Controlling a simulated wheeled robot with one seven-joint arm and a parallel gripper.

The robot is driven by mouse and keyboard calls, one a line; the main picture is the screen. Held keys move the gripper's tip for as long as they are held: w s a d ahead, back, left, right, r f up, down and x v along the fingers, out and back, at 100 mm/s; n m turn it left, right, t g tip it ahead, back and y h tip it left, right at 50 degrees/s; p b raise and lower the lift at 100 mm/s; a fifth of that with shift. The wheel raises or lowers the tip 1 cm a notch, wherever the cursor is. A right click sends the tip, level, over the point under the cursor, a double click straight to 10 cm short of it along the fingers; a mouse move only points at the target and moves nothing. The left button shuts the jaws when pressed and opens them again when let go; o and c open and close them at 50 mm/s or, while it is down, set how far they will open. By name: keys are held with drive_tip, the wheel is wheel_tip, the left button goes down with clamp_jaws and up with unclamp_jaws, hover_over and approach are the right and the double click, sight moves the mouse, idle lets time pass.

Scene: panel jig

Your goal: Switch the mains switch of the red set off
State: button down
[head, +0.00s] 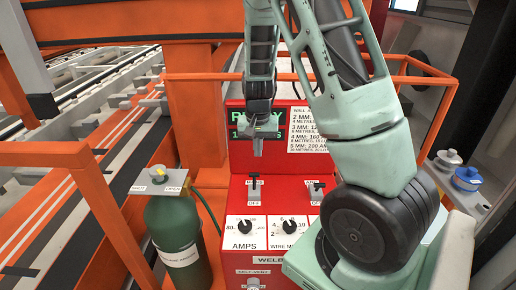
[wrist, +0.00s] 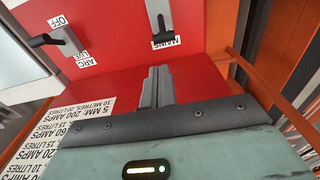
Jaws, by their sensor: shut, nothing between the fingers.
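The red set (head: 238,190) stands in the middle of the head view. Its mains switch (head: 253,182) is a black lever on a grey plate on the upper sloping face, with a label above and OFF below. The lever's knob is at the upper, MAINS end. In the wrist view, upside down, the mains switch (wrist: 161,26) shows beside its MAINS label. My gripper (head: 258,150) is shut and empty, above and behind the switch, apart from it. Its closed fingers (wrist: 158,82) point towards the switch in the wrist view.
A second lever, the ARC switch (head: 318,186), sits to the right, with AMPS (head: 246,227) and WIRE (head: 290,227) dials below. A partly hidden green display (head: 245,122) is behind my gripper. A green cylinder (head: 178,235) stands left. Orange rails (head: 200,76) surround the set.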

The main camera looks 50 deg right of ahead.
sight(254, 184)
drive_tip(key=f, duration=0.2)
drive_tip(key=f+p, duration=0.1)
drive_tip(key=f, duration=0.4)
drive_tip(key=shift+w+d+f, duration=0.2)
drive_tip(key=shift+w, duration=0.05)
